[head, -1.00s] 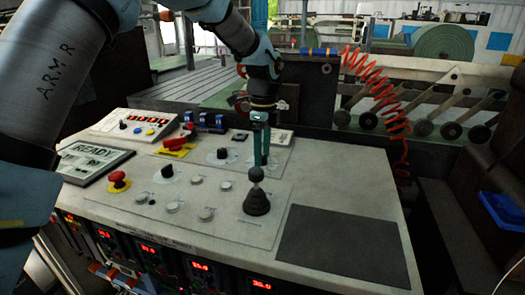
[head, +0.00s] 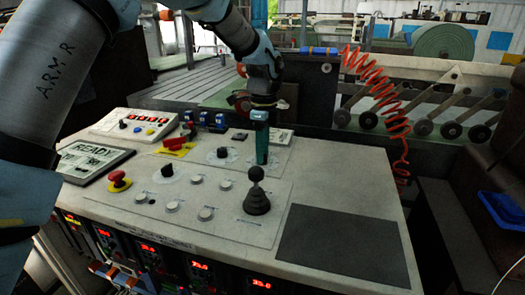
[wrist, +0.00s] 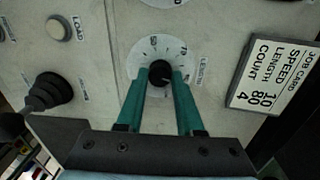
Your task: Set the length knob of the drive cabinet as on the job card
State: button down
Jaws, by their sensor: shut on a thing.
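The length knob (wrist: 160,73) is a small black knob on a round white dial (wrist: 137,60) marked LENGTH. My gripper (wrist: 160,78) has its teal fingers shut on this knob from both sides. The knob's pointer is too small to read. The job card (wrist: 275,75) lies to the right in the wrist view and reads speed 10, length 80, count 4. In the head view my gripper (head: 262,163) points down at the back right of the drive cabinet's sloped top (head: 350,180), and its fingers hide the length knob.
A black joystick with a ball top (head: 256,195) stands just in front of my gripper; it also shows in the wrist view (wrist: 50,92). Another black knob (head: 222,153) sits to the left. A red emergency button (head: 118,178) and a display screen (head: 92,160) are further left.

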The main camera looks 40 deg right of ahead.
jog(key=shift+n+p, duration=0.3)
jog(key=shift+n, duration=2.4)
jog(key=c, duration=0.5)
grip_release()
jog(key=shift+c, duration=0.2)
jog(key=shift+r, duration=0.1)
notch_tip(320, 180, up, 11)
jog(key=b, duration=0.2)
jog(key=shift+w+f, duration=0.2)
